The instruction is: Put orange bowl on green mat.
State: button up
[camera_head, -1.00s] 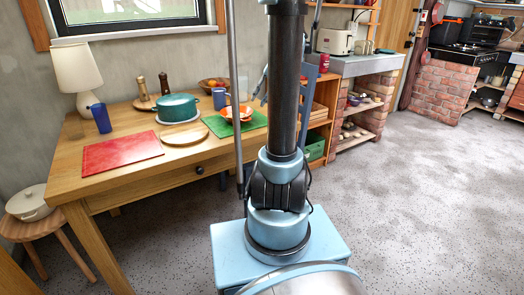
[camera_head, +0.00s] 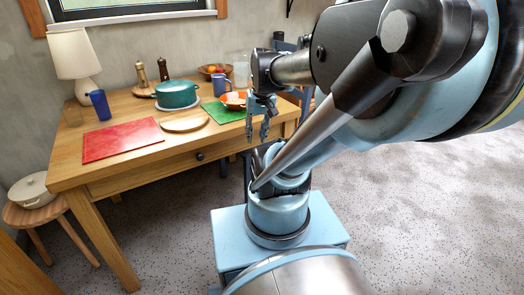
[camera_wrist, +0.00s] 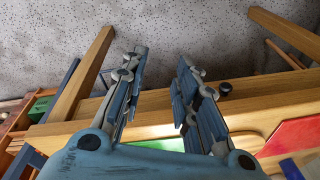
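The orange bowl (camera_head: 231,100) is on the table in the head view, at the back part of the green mat (camera_head: 222,113). It looks to rest on the mat, but its right side is close to my arm and partly covered, and its base is hard to see. Something pale orange shows inside it. My gripper (camera_head: 257,134) hangs fingers down at the table's front edge, in front of the mat's right end. In the wrist view my gripper (camera_wrist: 160,62) has its fingers apart with nothing between them. The bowl is not visible in that view.
Near the mat are a round wooden board (camera_head: 185,122), a teal pot (camera_head: 177,94), a blue mug (camera_head: 220,82) and a red mat (camera_head: 122,138). A blue cup (camera_head: 98,104) and lamp (camera_head: 77,60) stand left. A fruit bowl (camera_head: 213,72) is behind. The floor right is clear.

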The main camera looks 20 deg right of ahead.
jog(key=s+d+f+h, duration=0.1)
jog(key=s+f, duration=0.3)
jog(key=shift+s+f+n, duration=0.25)
jog(key=shift+n, duration=0.15)
